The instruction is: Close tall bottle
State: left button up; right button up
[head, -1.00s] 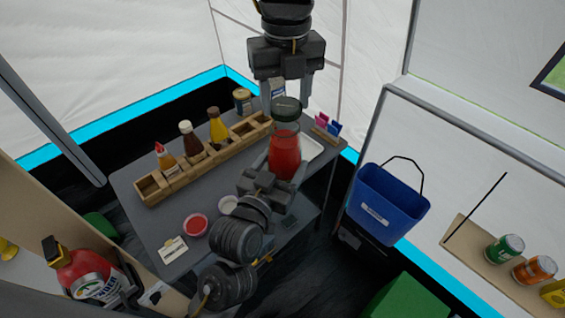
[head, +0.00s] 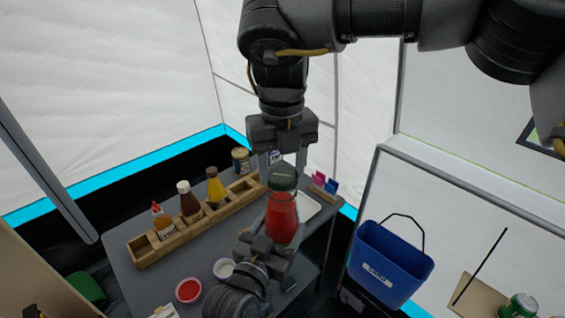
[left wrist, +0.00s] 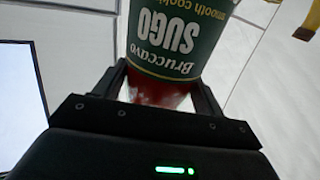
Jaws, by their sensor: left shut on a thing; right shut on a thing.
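The tall bottle (head: 281,217) holds red sauce and stands upright over the table's right part, with a dark green top (head: 283,178). My left gripper (head: 279,238) is shut on the bottle's lower body from the front. In the left wrist view, the bottle (left wrist: 180,45) shows a green label with upside-down "SUGO" lettering between the two fingers. My right gripper (head: 283,168) points down from above, shut on the bottle's top with a finger on each side. I cannot tell whether the lid is seated tightly.
A wooden rack (head: 195,228) with several sauce bottles stands left of the bottle. Behind it are a jar (head: 241,160) and a white tray (head: 308,207). A red bowl (head: 188,290) and a white bowl (head: 223,268) stand in front. A blue bucket (head: 391,262) is at the right.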

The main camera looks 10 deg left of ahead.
jog(key=shift+f, duration=0.35)
jog(key=shift+f, duration=0.55)
dwell(0.4)
